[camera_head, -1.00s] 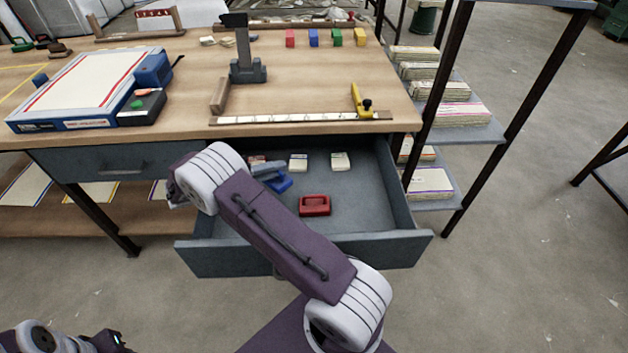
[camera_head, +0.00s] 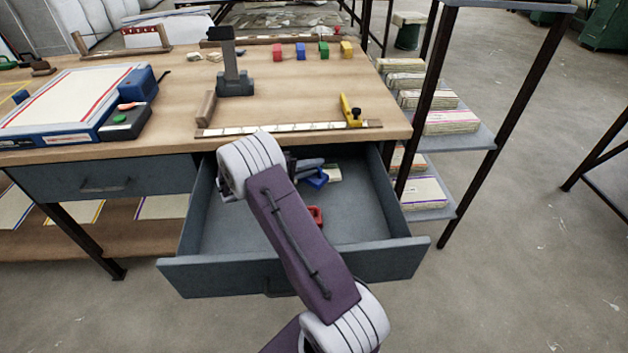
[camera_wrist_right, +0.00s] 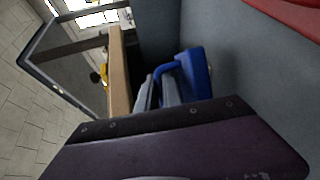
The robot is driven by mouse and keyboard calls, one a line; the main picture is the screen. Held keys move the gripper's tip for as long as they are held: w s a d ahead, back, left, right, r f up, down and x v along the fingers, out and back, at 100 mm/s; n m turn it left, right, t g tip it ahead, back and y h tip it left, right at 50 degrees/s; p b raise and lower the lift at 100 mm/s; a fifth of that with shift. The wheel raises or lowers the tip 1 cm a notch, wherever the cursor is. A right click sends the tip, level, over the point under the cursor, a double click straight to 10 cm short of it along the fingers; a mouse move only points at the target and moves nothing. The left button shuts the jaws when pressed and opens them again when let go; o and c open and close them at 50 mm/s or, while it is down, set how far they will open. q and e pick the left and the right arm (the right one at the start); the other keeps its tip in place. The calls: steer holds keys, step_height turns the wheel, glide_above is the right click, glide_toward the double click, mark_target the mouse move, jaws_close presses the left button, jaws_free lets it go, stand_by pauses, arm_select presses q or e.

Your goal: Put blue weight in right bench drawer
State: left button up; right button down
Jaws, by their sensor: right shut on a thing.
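The blue weight (camera_head: 317,180) shows over the right part of the open right drawer (camera_head: 225,228) in the head view. It also shows in the right wrist view (camera_wrist_right: 195,72), with its handle between the fingers. My right gripper (camera_head: 308,164) is shut on it, inside the drawer's outline; whether the weight touches the drawer floor I cannot tell. A red weight (camera_head: 315,215) lies in the drawer nearer its front, partly hidden by my right arm; red also shows at the top right of the wrist view (camera_wrist_right: 295,12). My left gripper is not in view.
The workbench top (camera_head: 290,105) overhangs the drawer's back. Shelves with paper stacks (camera_head: 450,122) stand right of the drawer.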

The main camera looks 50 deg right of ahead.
mark_target(306, 180)
steer(key=shift+f+b, duration=0.85)
steer(key=shift+f, duration=1.45)
steer(key=shift+r, duration=0.1)
steer(key=c, duration=1.9)
jaws_free()
steer(key=shift+f, duration=0.25)
steer(key=o, duration=0.4)
steer(key=shift+r, duration=0.3)
steer(key=p+v, duration=0.2)
steer(key=v, duration=0.5)
steer(key=shift+a, duration=0.35)
